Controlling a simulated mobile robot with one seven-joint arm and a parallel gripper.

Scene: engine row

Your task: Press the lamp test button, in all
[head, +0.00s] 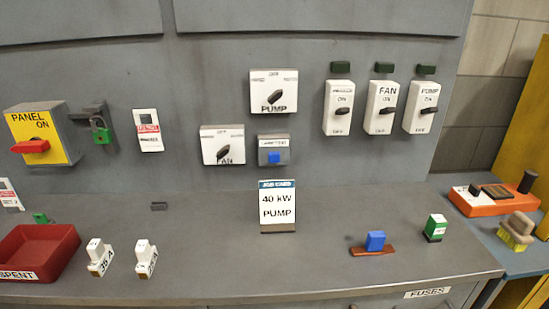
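A small grey box (273,143) with a white label, too small to read surely, is on the panel below the upper pump selector. Its blue button (274,158) faces out and nothing touches it. I take it for the lamp test button. Three dark green lamps (340,67), (384,67), (426,70) sit in a row above the white switches at the right and look unlit. My gripper is not in view.
Near the button are the FAN selector (223,145) and PUMP selector (274,92). A job card (278,207) stands on the bench below. A red SPENT tray (40,252), fuses (100,257) and a blue block (375,241) lie on the bench. The bench middle is mostly clear.

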